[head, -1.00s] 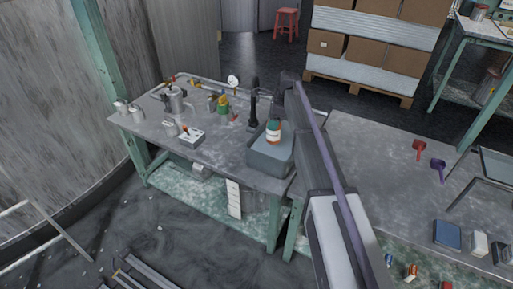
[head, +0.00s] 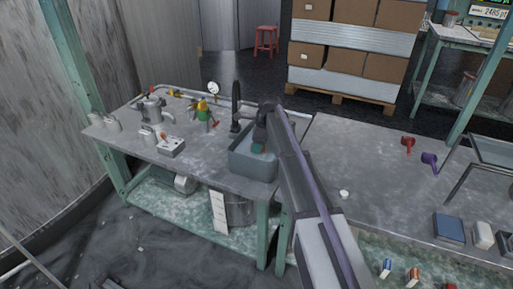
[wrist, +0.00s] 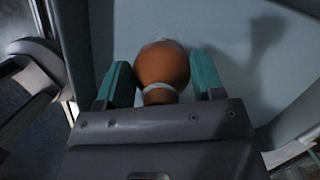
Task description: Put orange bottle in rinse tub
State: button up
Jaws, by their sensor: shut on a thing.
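The orange bottle (wrist: 162,66), with a pale ring at its neck, sits between the two teal fingers of my gripper (wrist: 163,82) in the wrist view. My gripper is shut on it. The grey rinse tub (head: 252,166) is sunk into the near right end of the left bench in the head view. My gripper (head: 258,147) reaches down into the tub's opening there, and the bottle is mostly hidden by my gripper and the tub wall. In the wrist view the tub's pale floor (wrist: 225,35) shows below the bottle. I cannot tell whether the bottle touches the floor.
A black tap (head: 236,105) stands at the tub's back left. Metal pots (head: 152,110), a green and yellow item (head: 203,110) and a switch box (head: 171,147) are on the left bench. Red (head: 408,143) and purple (head: 429,160) scoops lie on the right bench.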

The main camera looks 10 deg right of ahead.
jog(key=shift+f, duration=0.2)
jog(key=o, duration=1.1)
jog(key=shift+r, duration=0.1)
jog(key=w+a+p+v, duration=0.1)
jog(key=p+v, duration=1)
jog(key=v, duration=0.1)
jog(key=s+n+h, duration=0.1)
jog(key=s+n, duration=0.5)
jog(key=s, duration=0.5)
jog(key=s+n+h, duration=0.1)
jog(key=s+n, duration=0.6)
jog(key=s, duration=0.5)
jog(key=s+a+n+h, duration=0.1)
jog(key=s+n, duration=0.6)
jog(key=s, duration=0.5)
jog(key=shift+s+a+g, duration=0.1)
jog(key=shift+s+g, duration=0.15)
jog(key=shift+g, duration=0.15)
jog(key=shift+p, duration=0.3)
